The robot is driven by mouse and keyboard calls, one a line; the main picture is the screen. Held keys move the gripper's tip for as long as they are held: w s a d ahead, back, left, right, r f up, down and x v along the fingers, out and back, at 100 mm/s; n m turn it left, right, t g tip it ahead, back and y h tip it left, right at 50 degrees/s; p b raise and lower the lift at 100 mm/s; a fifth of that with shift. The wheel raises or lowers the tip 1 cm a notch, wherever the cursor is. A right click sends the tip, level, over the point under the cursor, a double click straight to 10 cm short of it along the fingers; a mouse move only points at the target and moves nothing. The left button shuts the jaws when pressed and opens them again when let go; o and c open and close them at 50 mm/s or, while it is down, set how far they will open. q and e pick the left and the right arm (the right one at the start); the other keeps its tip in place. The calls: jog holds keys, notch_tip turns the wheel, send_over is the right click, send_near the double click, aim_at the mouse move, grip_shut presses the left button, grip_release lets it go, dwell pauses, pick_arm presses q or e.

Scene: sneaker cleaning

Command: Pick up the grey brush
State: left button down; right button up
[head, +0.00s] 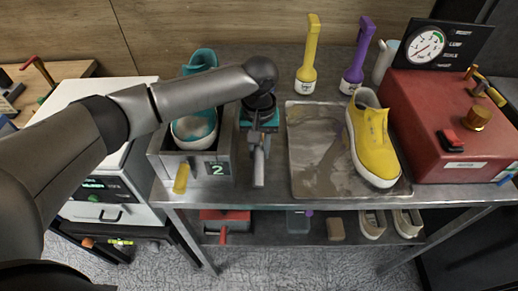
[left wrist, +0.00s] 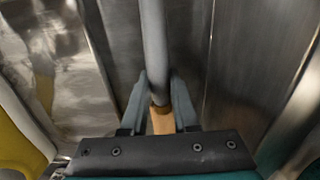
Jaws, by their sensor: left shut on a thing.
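The grey brush (head: 259,168) is at the bench's front, between the bin marked 2 and the metal tray. My left gripper (head: 259,142) comes down over it and is shut on it. In the left wrist view, the grey shaft (left wrist: 153,45) runs between the fingers of my left gripper (left wrist: 160,103), with a tan part (left wrist: 162,122) below. The arm and gripper hide part of the brush in the head view. Whether it touches the bench is unclear. My right gripper is not in view.
The metal tray (head: 310,179) holds a yellow shoe (head: 372,140). The bin (head: 218,169) holds a teal and white shoe (head: 195,128). A red machine (head: 430,105) is at right.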

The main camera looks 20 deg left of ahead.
pick_arm(q)
notch_tip(320, 180, up, 19)
jog(key=p, duration=0.3)
jog(key=shift+r, duration=0.2)
jog(key=c, duration=1.2)
grip_release()
grip_shut()
